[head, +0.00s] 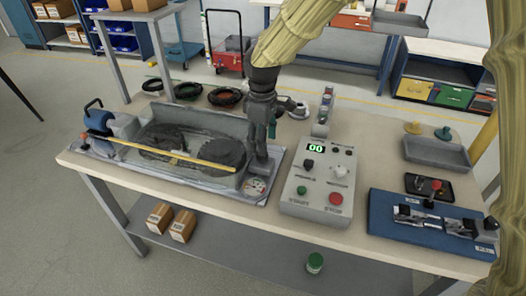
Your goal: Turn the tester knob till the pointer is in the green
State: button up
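The grey control box (318,181) on the table has a green display reading 00, a black knob (308,164), a light knob (340,171), and green and red buttons. To its left is a grey tray-like machine (190,185) holding two dark round shapes. A small round dial plate with coloured marks (257,186) lies at its front right corner; I cannot make out a pointer or tell which part is the tester. My gripper (262,152) points down over the machine's right end, left of the control box. Its fingers overlap in this view, so their opening is unclear.
A yellow bar (175,154) crosses the machine, with a blue unit (122,127) at its left end. Black rings (225,97) lie behind. On the right are a blue board with a metal clamp (402,214) and a grey tray (437,152).

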aim_at(262, 157)
jog(key=w+f, duration=0.1)
jog(key=f, duration=0.3)
jog(key=w+f, duration=0.1)
jog(key=f, duration=0.1)
jog(key=shift+w, duration=0.3)
jog(key=shift+f, duration=0.4)
jog(key=shift+s+f+p, duration=0.15)
jog(key=shift+s+p, duration=0.15)
jog(key=shift+s, duration=0.3)
jog(key=shift+w+f, duration=0.4)
jog(key=shift+s+r, duration=0.2)
jog(key=c, duration=1.1)
